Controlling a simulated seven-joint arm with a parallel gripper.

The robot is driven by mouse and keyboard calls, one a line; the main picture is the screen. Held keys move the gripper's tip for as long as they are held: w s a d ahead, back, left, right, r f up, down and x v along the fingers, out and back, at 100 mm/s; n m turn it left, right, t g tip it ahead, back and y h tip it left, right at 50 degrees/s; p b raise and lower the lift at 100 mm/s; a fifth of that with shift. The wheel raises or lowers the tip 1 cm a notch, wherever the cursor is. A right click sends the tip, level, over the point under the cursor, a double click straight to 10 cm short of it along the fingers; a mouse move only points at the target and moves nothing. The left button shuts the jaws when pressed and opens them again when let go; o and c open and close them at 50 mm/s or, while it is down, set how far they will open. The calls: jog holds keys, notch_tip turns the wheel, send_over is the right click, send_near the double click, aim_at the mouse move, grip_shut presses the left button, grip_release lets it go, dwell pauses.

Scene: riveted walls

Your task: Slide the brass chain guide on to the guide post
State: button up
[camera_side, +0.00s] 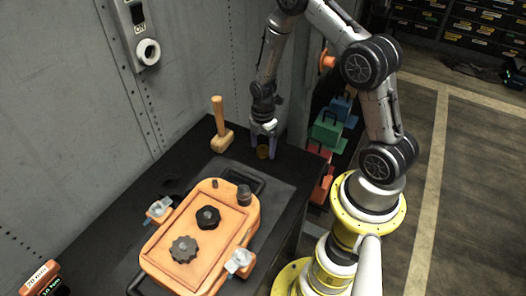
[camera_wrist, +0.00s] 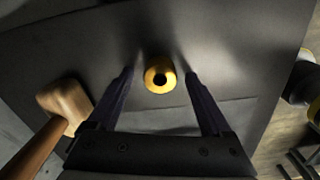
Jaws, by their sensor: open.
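The brass chain guide (camera_wrist: 149,80) is a small yellow ring with a dark hole, lying on the black bench top; in the side view (camera_side: 262,153) it is at the bench's far end. My gripper (camera_side: 263,143) is open and points down over it. In the wrist view the two dark fingers of my gripper (camera_wrist: 160,76) stand either side of the ring, with gaps between. An orange housing (camera_side: 168,262) holds two dark toothed wheels (camera_side: 185,250). A small dark stub (camera_side: 214,184) rises near its far edge; I cannot tell for sure whether it is the guide post.
A wooden mallet (camera_side: 221,141) stands left of my gripper, and also shows in the wrist view (camera_wrist: 66,104). A dark cylinder (camera_side: 244,195) stands at the housing's far right corner. Clamps (camera_side: 239,262) grip its sides. A riveted wall (camera_side: 60,100) borders the bench.

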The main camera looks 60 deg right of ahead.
grip_shut()
dwell(0.3)
jog(key=shift+r, duration=0.5)
notch_tip(320, 180, up, 3)
jog(key=shift+f, duration=0.15)
jog(key=s+a+r, duration=0.2)
jog(key=s+r, duration=0.2)
jog(key=s, duration=0.2)
jog(key=s+a+r, duration=0.3)
jog(key=s+r, duration=0.2)
jog(key=s, duration=0.2)
jog(key=shift+r, duration=0.2)
jog(key=shift+s, duration=0.1)
jog(key=c, duration=0.6)
grip_release()
grip_shut()
